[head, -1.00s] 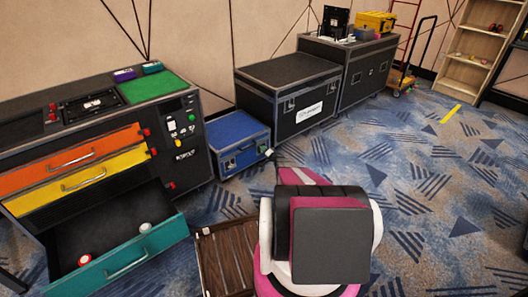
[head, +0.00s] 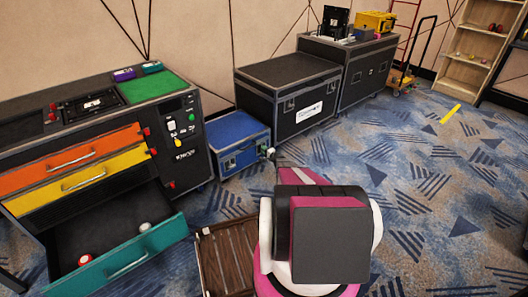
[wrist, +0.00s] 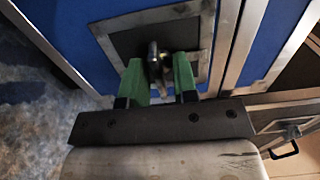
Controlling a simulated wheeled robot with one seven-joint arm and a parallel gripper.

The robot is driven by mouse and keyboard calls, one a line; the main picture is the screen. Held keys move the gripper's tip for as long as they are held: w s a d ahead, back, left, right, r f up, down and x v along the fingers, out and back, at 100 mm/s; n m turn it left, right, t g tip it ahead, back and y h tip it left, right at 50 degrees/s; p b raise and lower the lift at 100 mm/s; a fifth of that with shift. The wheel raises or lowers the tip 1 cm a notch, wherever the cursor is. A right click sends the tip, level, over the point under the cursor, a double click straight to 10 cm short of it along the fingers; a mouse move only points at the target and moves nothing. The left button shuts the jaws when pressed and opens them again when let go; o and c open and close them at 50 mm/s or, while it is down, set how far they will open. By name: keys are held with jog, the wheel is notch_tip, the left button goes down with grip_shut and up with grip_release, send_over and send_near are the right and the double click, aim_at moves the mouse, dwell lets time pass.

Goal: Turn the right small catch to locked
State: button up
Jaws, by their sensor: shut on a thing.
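The blue case (head: 240,127) stands on the carpet between the drawer cabinet and the large black case. Its front fills much of the wrist view as a blue panel (wrist: 85,15) with metal edging. A small dark catch (wrist: 153,52) sits on a grey metal-framed plate (wrist: 128,43) there. My gripper (wrist: 159,72) has its green fingers closed on this catch from both sides. In the head view my gripper (head: 267,151) is at the right end of the blue case's front. The fingers hide part of the catch, so its exact turn is hard to tell.
The drawer cabinet (head: 185,150) stands left with its teal bottom drawer (head: 140,248) open, holding two small round things. A brown slatted crate (head: 228,255) lies beside my base. The large black case (head: 290,100) stands behind right.

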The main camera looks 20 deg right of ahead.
dwell(0.3)
jog(key=o, duration=0.6)
jog(key=shift+c, duration=0.2)
jog(key=shift+s, duration=0.15)
jog(key=v, duration=1)
jog(key=shift+s+d, duration=0.2)
jog(key=shift+s, duration=0.05)
